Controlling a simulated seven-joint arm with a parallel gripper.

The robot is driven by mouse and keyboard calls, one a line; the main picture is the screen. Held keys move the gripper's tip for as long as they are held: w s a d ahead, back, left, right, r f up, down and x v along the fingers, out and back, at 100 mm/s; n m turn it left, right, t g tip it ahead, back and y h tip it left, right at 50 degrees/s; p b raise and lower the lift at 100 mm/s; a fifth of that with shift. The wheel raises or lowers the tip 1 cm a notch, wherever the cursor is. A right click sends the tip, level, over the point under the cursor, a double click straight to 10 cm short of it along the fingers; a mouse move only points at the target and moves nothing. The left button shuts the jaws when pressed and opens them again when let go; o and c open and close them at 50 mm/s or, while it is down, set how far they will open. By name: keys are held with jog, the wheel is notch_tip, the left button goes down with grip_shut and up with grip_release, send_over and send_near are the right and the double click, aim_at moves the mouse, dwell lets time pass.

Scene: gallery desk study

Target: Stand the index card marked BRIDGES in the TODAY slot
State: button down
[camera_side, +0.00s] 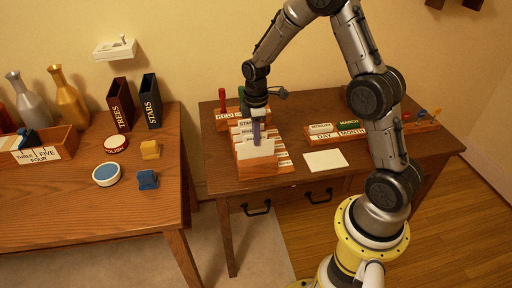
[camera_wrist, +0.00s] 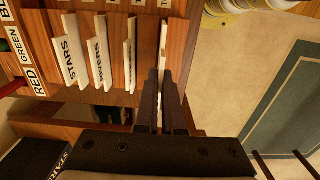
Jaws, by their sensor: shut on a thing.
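My gripper (camera_side: 257,142) points down at the front of a wooden card box (camera_side: 258,169) on the right-hand desk. In the wrist view my gripper (camera_wrist: 167,75) is closed on a pale index card (camera_wrist: 163,38), seen nearly edge-on. Its marking cannot be read, so I cannot tell whether it says BRIDGES. The held card still appears to be within the box. Other cards beside it include STARS (camera_wrist: 71,50) and RIVERS (camera_wrist: 98,50). A wooden holder to the right has a label ending in DAY (camera_side: 324,136) and a MONTH label (camera_side: 352,132); TODAY is not clearly legible.
A RED-labelled rack (camera_side: 223,115) stands behind the box. A wooden block with coloured items (camera_side: 422,125) stands at the desk's right. The left table (camera_side: 90,225) is separated by a gap.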

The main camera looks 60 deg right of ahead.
jog(key=shift+f, duration=1.9)
jog(key=shift+f, duration=0.1)
jog(key=c, duration=1)
grip_release()
jog(key=shift+c, duration=0.2)
